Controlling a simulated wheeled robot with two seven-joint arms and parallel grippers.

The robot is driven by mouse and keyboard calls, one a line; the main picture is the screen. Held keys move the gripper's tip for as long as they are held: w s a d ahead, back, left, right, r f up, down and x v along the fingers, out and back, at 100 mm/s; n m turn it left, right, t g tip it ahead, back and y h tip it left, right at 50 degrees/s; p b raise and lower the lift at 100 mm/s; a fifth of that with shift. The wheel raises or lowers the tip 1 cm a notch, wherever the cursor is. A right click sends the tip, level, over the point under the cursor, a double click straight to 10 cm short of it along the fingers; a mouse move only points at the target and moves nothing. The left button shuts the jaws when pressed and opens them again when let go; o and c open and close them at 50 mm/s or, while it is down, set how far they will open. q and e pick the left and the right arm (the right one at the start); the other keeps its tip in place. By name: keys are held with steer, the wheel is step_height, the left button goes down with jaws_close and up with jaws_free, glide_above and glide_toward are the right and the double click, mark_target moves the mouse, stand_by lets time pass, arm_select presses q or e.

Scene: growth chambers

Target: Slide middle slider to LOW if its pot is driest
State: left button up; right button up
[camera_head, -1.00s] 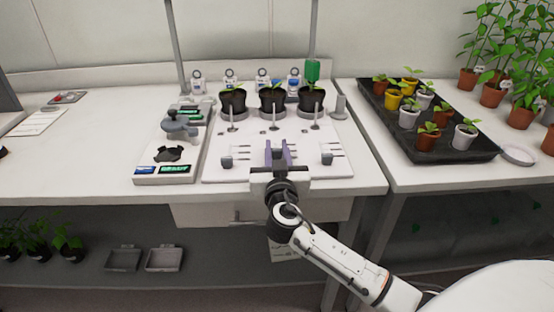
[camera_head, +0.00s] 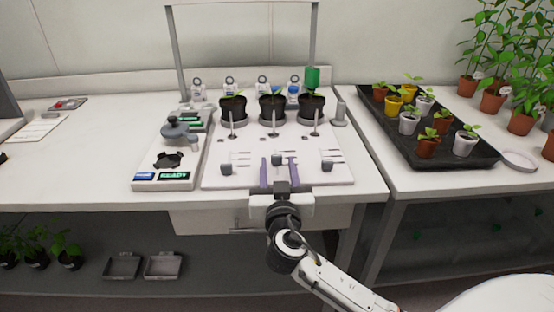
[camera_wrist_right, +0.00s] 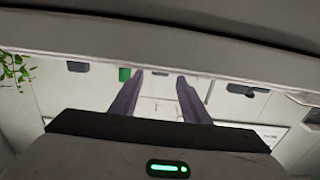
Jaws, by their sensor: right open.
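The panel (camera_head: 216,181) carries three dark slider knobs. The middle slider (camera_head: 277,160) shows between the spread purple fingers of my right gripper (camera_head: 278,166), which is open and holds nothing. I cannot tell whether the fingers touch the knob. The left slider (camera_head: 227,169) and right slider (camera_head: 327,167) sit to either side. Three black pots with seedlings stand behind: left pot (camera_head: 233,109), middle pot (camera_head: 272,109), right pot (camera_head: 311,107). Soil dryness cannot be told. In the right wrist view the two fingers (camera_wrist_right: 157,90) are apart. My left gripper is not in view.
A grey device with a lit green display (camera_head: 175,175) stands left of the panel. A black tray (camera_head: 400,135) of small potted plants is on the right bench.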

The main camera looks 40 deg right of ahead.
steer(key=v, duration=0.4)
steer(key=shift+s+a+f+b, duration=0.1)
steer(key=shift+s+a+b, duration=0.05)
steer(key=shift+s+b, duration=0.15)
steer(key=shift+s+a, duration=0.25)
steer(key=shift+s, duration=0.1)
